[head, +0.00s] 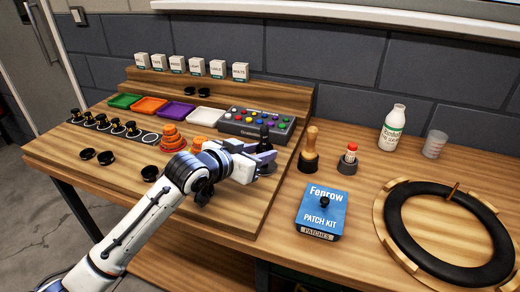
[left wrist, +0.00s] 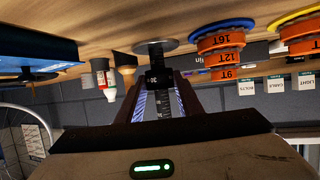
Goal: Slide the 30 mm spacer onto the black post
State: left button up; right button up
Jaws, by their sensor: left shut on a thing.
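My left gripper (head: 262,160) is at the upright black post (head: 264,135) in the head view. The post's top shows above the jaws, and its round grey base (head: 266,169) shows just below them. In the left wrist view, upside down, the gripper (left wrist: 160,88) is shut on a small black spacer (left wrist: 158,78) with a pale mark too small to read. The spacer is in line with the post, close to the grey base (left wrist: 155,46). I cannot tell for sure whether it is around the post. My right gripper is not in view.
Orange cog stacks (head: 172,138) stand left of the gripper. A grey box with coloured buttons (head: 256,122) is behind. A blue patch kit (head: 322,212), a wooden-handled tool (head: 310,150) and a tyre (head: 395,232) are at right.

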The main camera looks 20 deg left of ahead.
pick_arm(q)
jog(key=shift+f+b, duration=0.5)
jog(key=shift+f, duration=0.85)
jog(key=o, duration=1.1)
jog(key=shift+o, duration=0.2)
jog(key=v, duration=1)
jog(key=shift+s, duration=0.2)
